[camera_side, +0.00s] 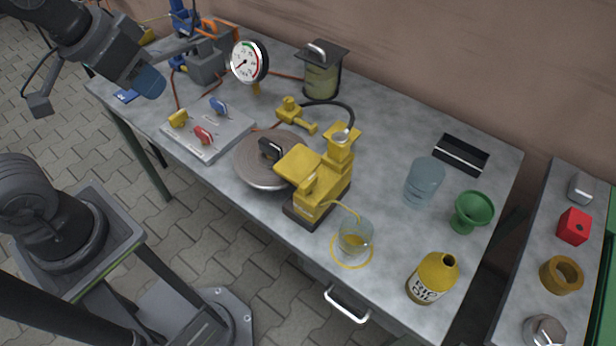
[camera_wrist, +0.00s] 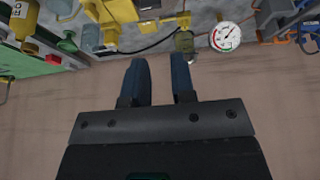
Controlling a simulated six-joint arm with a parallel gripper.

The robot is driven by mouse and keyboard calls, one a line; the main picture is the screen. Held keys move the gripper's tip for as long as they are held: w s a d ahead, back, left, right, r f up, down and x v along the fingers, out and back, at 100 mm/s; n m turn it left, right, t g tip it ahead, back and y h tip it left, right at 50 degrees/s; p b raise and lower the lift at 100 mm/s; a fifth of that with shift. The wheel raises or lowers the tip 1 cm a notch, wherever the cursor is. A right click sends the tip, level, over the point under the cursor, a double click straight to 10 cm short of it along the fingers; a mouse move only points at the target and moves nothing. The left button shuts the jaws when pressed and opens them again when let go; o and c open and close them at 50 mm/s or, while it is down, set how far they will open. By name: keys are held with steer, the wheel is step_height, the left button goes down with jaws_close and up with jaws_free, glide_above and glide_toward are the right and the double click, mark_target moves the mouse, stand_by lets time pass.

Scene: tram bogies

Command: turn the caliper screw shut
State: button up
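The yellow brake caliper (camera_side: 318,172) stands upright on a dark base at the middle of the bench, astride the edge of a grey disc (camera_side: 248,168). I cannot make out its screw clearly. A yellowish tube runs from the caliper into a clear jar (camera_side: 357,238) with yellow fluid. A yellow part, perhaps the caliper, shows at the top of the wrist view (camera_wrist: 118,12). My gripper (camera_side: 150,84) is at the upper left in the side view, far from the caliper. In the wrist view, its blue fingers (camera_wrist: 160,70) are apart with nothing between them.
A gauge (camera_side: 247,62) and a lidded pot (camera_side: 322,75) stand at the back. A valve plate (camera_side: 208,132) lies left of the disc. A clear cup (camera_side: 423,182), green funnel (camera_side: 471,211) and yellow oil bottle (camera_side: 433,277) stand at the right.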

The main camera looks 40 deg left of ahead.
steer(key=o, duration=0.3)
steer(key=w+d+g, duration=0.1)
steer(key=w+d, duration=0.1)
steer(key=w+d+g, duration=0.1)
steer(key=w+d, duration=0.2)
steer(key=w+d+f+g, duration=0.1)
steer(key=w+d, duration=0.2)
steer(key=shift+w+f+h, duration=0.1)
steer(key=shift+h, duration=0.2)
steer(key=g, duration=0.2)
glide_above(308, 181)
step_height(308, 181, down, 8)
steer(key=shift+y, duration=0.4)
step_height(308, 181, down, 13)
jaws_close()
